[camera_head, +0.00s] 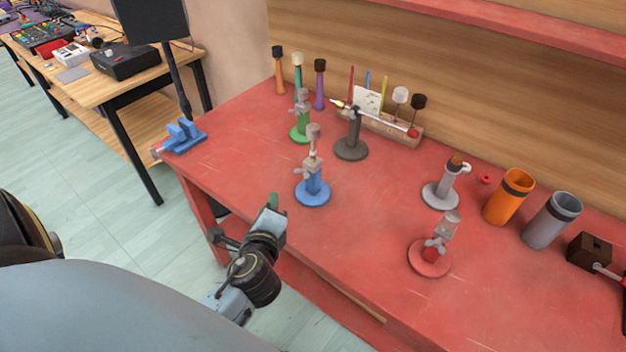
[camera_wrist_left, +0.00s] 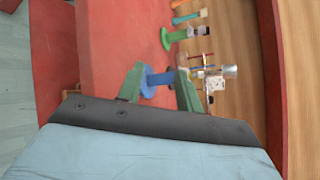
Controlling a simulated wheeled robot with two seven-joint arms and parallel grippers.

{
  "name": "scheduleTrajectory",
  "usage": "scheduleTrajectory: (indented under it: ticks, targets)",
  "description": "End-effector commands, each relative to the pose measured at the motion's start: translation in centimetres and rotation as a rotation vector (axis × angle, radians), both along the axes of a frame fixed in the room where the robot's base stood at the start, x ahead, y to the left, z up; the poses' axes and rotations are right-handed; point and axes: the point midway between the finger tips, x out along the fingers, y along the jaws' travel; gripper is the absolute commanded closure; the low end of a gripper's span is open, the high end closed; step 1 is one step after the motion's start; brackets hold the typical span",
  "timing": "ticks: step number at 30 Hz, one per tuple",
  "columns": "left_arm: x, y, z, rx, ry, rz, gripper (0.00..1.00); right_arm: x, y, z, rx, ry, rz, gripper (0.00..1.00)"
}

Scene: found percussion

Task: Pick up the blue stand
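The blue stand (camera_head: 312,192) stands upright on the red table, with a round base, a blue post and a grey clamp with a grey top. My left gripper (camera_head: 273,201) is in front of it and to its left in the head view, apart from it. In the left wrist view the green fingers (camera_wrist_left: 160,88) are spread open, and the blue stand (camera_wrist_left: 154,81) shows beyond them in the gap between them. Nothing is held. My right gripper is not in view.
A green stand (camera_head: 301,131) and a dark stand (camera_head: 350,148) are behind the blue stand. A red stand (camera_head: 430,258) and a grey stand (camera_head: 439,196) are to its right. A blue vise (camera_head: 184,136) sits at the left edge. The table around the blue stand is clear.

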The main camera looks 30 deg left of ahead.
Motion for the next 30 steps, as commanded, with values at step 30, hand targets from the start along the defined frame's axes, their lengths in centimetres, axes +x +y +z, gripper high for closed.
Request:
scheduleTrajectory:
  ticks: [30]
  targets:
    - [13.0, -1.2, 1.6, 1.019, 0.205, -0.406, 0.64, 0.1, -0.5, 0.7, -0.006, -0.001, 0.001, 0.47]
